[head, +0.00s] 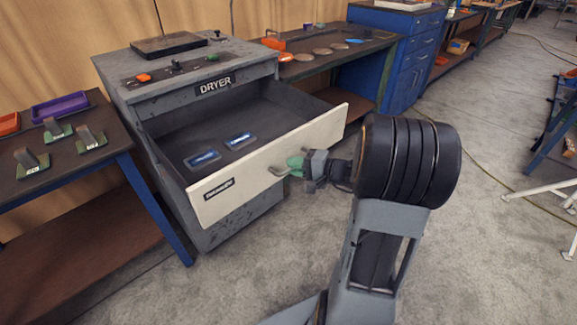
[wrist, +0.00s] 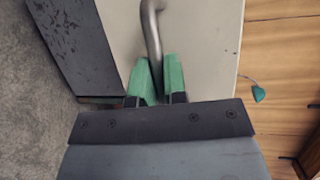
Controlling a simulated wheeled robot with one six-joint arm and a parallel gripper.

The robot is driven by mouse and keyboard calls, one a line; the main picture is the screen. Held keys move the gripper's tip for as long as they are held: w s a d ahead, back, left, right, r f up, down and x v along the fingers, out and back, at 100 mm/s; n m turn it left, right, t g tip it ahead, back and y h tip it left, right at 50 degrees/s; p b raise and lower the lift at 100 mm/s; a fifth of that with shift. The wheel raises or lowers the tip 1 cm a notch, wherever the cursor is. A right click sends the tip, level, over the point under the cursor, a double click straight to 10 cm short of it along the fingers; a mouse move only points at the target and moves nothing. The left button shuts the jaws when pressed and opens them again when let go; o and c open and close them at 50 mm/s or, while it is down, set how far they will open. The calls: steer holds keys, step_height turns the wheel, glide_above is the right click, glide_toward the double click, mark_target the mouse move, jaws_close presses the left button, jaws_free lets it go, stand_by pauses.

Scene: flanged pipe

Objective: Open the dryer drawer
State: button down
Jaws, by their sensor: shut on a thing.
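The grey dryer (head: 215,75) stands left of centre in the head view, with a "DRYER" label on its front. Its drawer (head: 246,170), with a cream front, is pulled well out, and its dark inside shows. In the wrist view the green fingers (wrist: 161,80) close around the handle bar (wrist: 151,35), against the cream drawer front (wrist: 205,50). The fingers hide part of the handle.
A bench (head: 112,160) with purple and orange trays and metal brackets stands left of the dryer. Another bench (head: 345,55) and a blue cabinet (head: 395,55) stand to the right.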

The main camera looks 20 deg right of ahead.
steer(key=shift+s+d, duration=0.1)
steer(key=shift+s, duration=0.45)
steer(key=c, duration=1.2)
jaws_free()
steer(key=shift+d, duration=0.1)
steer(key=p+v, duration=0.1)
steer(key=v, duration=1.2)
steer(key=shift+s+d, duration=0.2)
steer(key=shift+s, duration=0.05)
